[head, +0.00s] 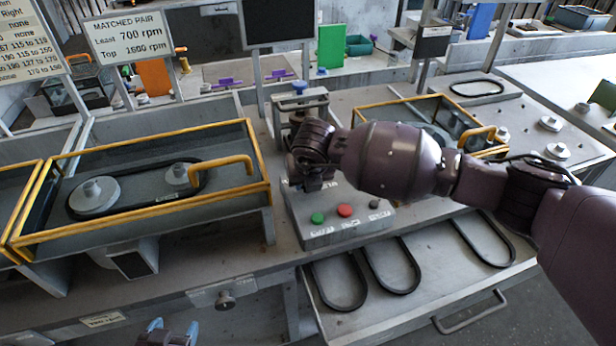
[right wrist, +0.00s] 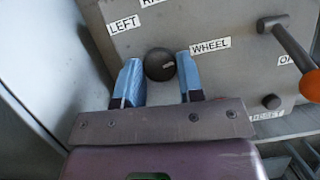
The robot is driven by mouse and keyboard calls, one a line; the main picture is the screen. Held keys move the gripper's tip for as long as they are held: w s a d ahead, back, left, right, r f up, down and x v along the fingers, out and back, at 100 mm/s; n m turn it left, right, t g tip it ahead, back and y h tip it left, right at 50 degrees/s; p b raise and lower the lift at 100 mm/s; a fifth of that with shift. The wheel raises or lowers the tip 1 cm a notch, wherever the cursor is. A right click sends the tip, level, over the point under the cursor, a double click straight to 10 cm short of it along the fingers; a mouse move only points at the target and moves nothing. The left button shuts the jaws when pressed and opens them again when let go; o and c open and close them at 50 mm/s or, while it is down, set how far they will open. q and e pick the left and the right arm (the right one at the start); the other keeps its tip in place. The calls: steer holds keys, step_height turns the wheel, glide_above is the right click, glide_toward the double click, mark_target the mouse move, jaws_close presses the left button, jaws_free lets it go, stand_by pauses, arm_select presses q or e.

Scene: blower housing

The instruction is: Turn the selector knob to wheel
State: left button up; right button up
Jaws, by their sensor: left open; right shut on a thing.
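The round black selector knob (right wrist: 160,64) is on a grey panel in the right wrist view, between the labels LEFT (right wrist: 123,25) and WHEEL (right wrist: 210,46). A small pale mark on its face lies towards the WHEEL side. My right gripper (right wrist: 160,76) has its two blue fingers on either side of the knob, shut on it. In the head view my right arm covers the knob and hides most of that gripper at the control box (head: 330,236). My left gripper (head: 172,328) is open and empty at the bottom edge of the head view.
A green button (head: 317,217) and a red button (head: 345,210) sit on the control box front. A lever (right wrist: 295,45) stands right of the knob. Yellow-framed housings with belts (head: 95,192) flank the box. Loose black belts (head: 338,280) lie on the lower tray.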

steer(key=shift+m+h, duration=0.3)
steer(key=shift+m, duration=0.5)
steer(key=o, duration=0.9)
steer(key=shift+r, duration=0.15)
steer(key=shift+v, duration=5.3)
